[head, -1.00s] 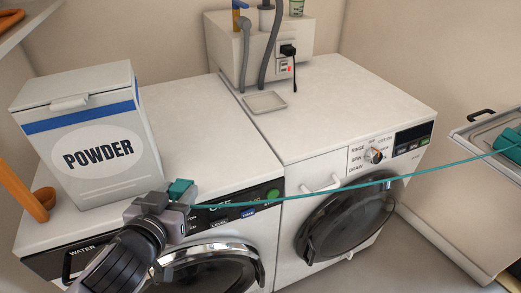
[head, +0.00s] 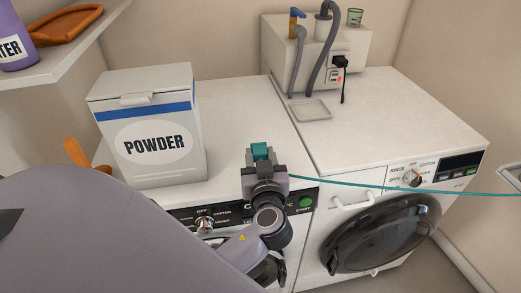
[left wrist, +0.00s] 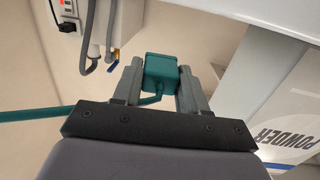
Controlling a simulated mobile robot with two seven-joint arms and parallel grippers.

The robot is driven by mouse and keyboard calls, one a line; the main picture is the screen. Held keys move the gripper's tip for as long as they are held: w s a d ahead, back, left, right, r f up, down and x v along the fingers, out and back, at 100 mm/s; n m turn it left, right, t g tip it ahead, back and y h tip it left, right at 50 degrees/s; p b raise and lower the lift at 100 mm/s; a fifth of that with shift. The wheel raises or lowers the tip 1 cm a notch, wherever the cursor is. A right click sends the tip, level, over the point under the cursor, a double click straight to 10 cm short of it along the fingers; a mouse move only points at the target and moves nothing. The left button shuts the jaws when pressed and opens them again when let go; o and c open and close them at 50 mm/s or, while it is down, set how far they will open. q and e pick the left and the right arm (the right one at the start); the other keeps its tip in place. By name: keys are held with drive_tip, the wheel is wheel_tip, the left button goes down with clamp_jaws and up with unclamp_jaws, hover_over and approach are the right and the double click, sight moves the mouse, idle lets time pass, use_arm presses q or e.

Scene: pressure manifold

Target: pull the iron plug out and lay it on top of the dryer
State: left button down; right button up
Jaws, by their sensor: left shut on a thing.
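The teal iron plug (head: 259,151) is held between the fingertips of my left gripper (head: 262,165). It also shows in the left wrist view (left wrist: 160,75), between the two fingers of the left gripper (left wrist: 160,88). Its teal cord (head: 400,188) runs right, across the fronts of the machines. The left white machine, which seems to be the dryer (head: 225,200), has a flat white top. The plug appears over the front part of that top; I cannot tell whether it touches. My right gripper is not in view.
A powder box (head: 155,125) stands on the left machine's top. The right machine (head: 405,120) stands beside it, with a small tray (head: 311,110) on top. A black plug (head: 340,61) sits in the wall-box socket behind. The left machine's top is clear right of the box.

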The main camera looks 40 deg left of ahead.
use_arm(q)
drive_tip(key=shift+s+r+n+g+y, duration=0.15)
drive_tip(key=shift+n+g+y, duration=0.25)
drive_tip(key=shift+y, duration=0.4)
drive_tip(key=shift+f+b, duration=0.95)
drive_tip(key=shift+f, duration=1.35)
drive_tip(key=shift+f+b, duration=0.7)
drive_tip(key=shift+b, duration=0.3)
